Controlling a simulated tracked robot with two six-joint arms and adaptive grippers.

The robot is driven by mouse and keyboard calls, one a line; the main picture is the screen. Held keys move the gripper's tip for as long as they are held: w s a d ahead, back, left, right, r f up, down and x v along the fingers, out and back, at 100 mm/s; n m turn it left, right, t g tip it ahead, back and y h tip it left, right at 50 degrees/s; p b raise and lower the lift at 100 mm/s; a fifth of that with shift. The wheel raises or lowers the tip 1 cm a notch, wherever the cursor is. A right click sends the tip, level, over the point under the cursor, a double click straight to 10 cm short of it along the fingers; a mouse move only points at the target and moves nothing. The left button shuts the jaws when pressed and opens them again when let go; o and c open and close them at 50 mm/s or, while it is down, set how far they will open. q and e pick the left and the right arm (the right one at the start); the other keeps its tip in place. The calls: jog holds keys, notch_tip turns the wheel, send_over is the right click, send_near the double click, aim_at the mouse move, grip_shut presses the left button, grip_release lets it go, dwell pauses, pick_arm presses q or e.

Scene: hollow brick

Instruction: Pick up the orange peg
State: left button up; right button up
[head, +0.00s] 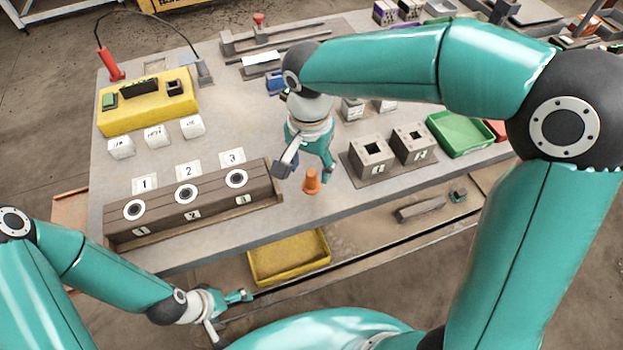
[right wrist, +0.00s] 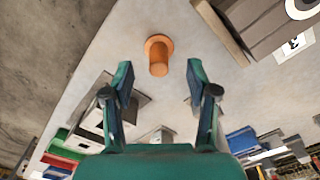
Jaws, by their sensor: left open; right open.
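The orange peg (head: 312,181) stands upright on the grey table near its front edge, to the right of the brown block with numbered holes. It also shows in the right wrist view (right wrist: 158,55), beyond the fingertips and roughly midway between them. My right gripper (head: 306,172) is open and empty, close behind and above the peg; its fingers also show in the right wrist view (right wrist: 158,82). The peg appears clear of both fingers. My left gripper (head: 232,312) is open and empty, low in front of the table, far from the peg.
The brown block (head: 265,192) has three ringed holes and cards 1, 2, 3 behind it. Two grey hollow bricks (head: 372,160) stand right of the peg. A green tray (head: 460,133) lies farther right. A yellow bin (head: 290,257) sits below the table's front edge.

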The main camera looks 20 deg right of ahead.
aim_at(311, 173)
notch_tip(311, 173, down, 5)
jog(key=shift+d+r, duration=0.1)
jog(key=shift+d, duration=0.05)
jog(key=c, duration=1.1)
